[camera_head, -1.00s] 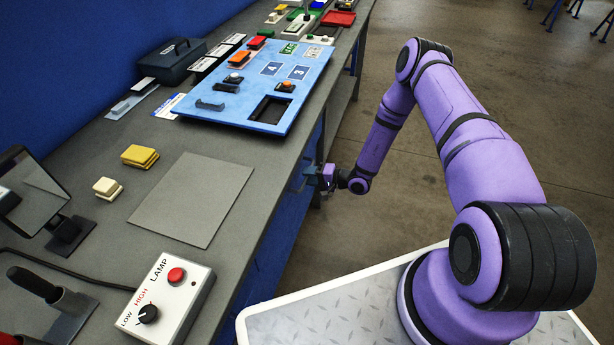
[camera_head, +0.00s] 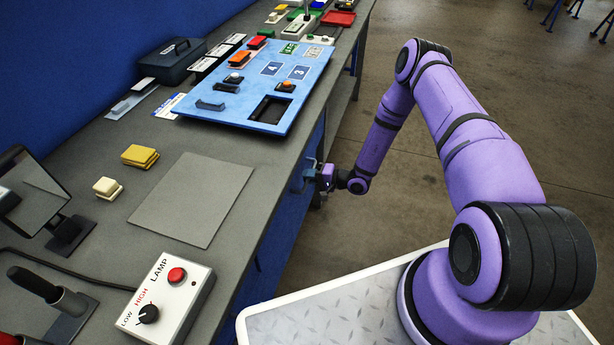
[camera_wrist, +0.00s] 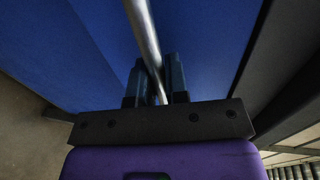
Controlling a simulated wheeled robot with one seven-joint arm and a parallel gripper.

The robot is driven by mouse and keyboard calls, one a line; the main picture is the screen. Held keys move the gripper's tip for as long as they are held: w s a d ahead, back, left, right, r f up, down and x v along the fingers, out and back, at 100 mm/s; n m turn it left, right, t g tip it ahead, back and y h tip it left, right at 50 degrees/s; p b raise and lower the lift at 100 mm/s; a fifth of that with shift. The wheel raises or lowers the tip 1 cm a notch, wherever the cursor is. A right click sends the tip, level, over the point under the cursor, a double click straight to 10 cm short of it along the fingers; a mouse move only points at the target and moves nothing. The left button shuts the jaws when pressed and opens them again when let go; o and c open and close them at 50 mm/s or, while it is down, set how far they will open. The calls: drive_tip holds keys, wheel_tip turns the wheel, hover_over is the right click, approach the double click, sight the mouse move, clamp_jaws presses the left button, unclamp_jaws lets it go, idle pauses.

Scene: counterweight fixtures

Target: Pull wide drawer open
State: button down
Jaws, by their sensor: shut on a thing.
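The wide drawer's blue front (camera_wrist: 215,45) fills much of the wrist view. It lies below the bench's right edge, where a part of the blue front (camera_head: 287,218) shows in the head view. A round metal bar handle (camera_wrist: 142,30) runs along it. My gripper (camera_wrist: 155,80) is shut on this handle, with a dark finger on each side of the bar. In the head view my gripper (camera_head: 308,174) is at the bench's side, just under the top's edge. The finger contact is too small to see there. I cannot make out a gap around the drawer front.
The grey bench top (camera_head: 110,235) carries a blue panel (camera_head: 215,118), a lamp control box (camera_head: 170,300) and a grey plate (camera_head: 195,200). Yellow blocks (camera_head: 140,156) lie to the left. The floor (camera_head: 415,195) right of the bench is clear around my arm.

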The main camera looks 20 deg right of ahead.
drive_tip(key=f+v, duration=0.3)
drive_tip(key=v, duration=1.2)
drive_tip(key=d+f+v, duration=0.1)
drive_tip(key=f+v, duration=0.2)
drive_tip(key=v, duration=1.2)
drive_tip(key=shift+s, duration=0.45)
drive_tip(key=shift+d+f, duration=0.1)
drive_tip(key=shift+d, duration=0.05)
drive_tip(key=c, duration=1.2)
unclamp_jaws()
drive_tip(key=shift+o, duration=0.2)
drive_tip(key=v, duration=1)
drive_tip(key=shift+s+d, duration=0.2)
drive_tip(key=shift+d, duration=0.1)
